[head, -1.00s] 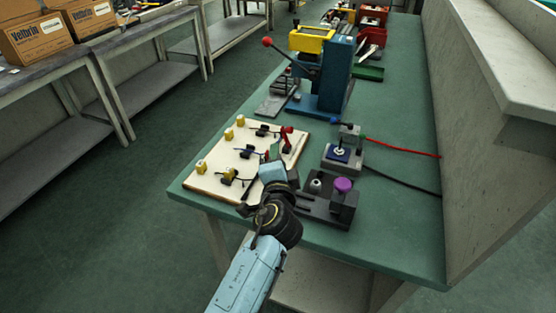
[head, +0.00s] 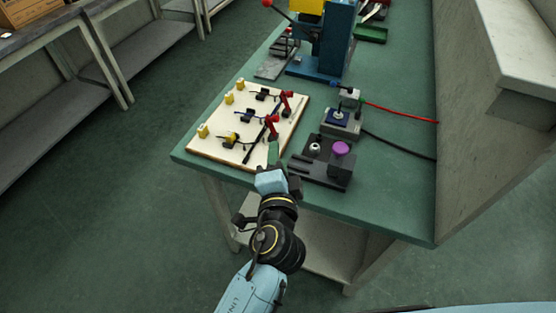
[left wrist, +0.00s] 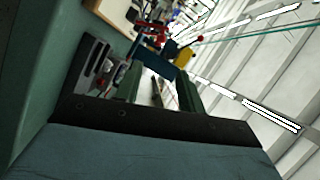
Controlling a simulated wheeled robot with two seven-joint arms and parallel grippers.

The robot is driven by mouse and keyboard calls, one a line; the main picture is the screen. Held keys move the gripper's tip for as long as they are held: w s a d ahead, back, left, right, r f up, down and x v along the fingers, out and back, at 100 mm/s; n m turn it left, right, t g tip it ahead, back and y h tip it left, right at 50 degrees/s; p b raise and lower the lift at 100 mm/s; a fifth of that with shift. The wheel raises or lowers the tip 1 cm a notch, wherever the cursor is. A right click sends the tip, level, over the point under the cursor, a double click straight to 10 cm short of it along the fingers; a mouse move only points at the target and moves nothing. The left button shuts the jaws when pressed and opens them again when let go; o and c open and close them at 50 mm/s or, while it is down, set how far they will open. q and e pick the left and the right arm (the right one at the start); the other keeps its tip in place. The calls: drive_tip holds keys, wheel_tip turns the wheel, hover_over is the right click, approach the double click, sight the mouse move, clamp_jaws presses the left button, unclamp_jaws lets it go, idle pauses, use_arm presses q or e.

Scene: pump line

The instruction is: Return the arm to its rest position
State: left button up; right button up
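My left gripper (head: 273,153) is at the near edge of the green table, between the cream board's near corner and the dark fixture with the purple knob. In the left wrist view its two dark green fingers (left wrist: 157,88) stand apart with nothing held between them. My left arm (head: 262,280) reaches in from the bottom of the head view. My right gripper is not in view.
The cream board (head: 205,150) carries yellow blocks and red-handled parts. The dark fixture (head: 305,172) with a purple knob (head: 341,148) stands close right of the gripper. A blue press (head: 328,45) stands farther back. The floor (head: 120,220) left of the table is clear.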

use_arm(q)
drive_tip(key=shift+s+a+r, duration=0.1)
drive_tip(key=shift+s, duration=0.5)
